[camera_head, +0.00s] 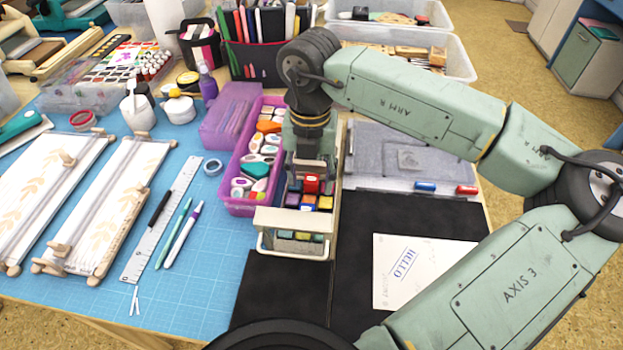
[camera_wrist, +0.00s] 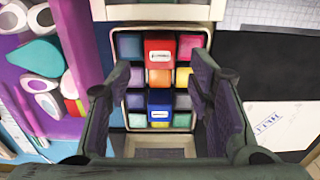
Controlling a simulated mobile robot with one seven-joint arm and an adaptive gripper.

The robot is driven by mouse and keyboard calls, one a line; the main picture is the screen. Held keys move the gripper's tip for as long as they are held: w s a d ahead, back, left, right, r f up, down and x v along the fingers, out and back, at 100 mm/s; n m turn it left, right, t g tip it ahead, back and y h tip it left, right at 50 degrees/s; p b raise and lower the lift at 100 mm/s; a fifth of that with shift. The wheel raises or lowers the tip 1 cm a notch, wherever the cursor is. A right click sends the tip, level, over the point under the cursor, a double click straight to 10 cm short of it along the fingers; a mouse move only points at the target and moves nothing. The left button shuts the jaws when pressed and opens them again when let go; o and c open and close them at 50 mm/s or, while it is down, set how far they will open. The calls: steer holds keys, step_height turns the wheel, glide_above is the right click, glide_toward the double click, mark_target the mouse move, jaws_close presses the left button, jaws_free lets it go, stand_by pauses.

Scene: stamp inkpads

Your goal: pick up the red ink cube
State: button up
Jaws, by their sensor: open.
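The red ink cube (camera_wrist: 160,50) has a pale label on its side and sits in the back middle of a small wooden tray (camera_wrist: 118,28) of coloured ink cubes. It also shows in the head view (camera_head: 312,184), just below my gripper (camera_head: 308,168). In the wrist view my gripper (camera_wrist: 162,74) is open, with one finger on each side of the cube columns and nothing held. The red cube lies at the far end of the gap between the fingertips. I cannot tell whether a finger touches a cube.
A dark blue cube (camera_wrist: 160,100) with a label, an orange cube (camera_wrist: 159,77) and several others surround the red one. A purple bin (camera_head: 238,208) of stamps stands close on the left. A black mat (camera_head: 440,214) and a HELLO sheet (camera_head: 430,265) lie to the right.

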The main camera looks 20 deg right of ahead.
steer(key=shift+f, duration=0.95)
steer(key=shift+c, duration=0.3)
steer(key=c, duration=0.9)
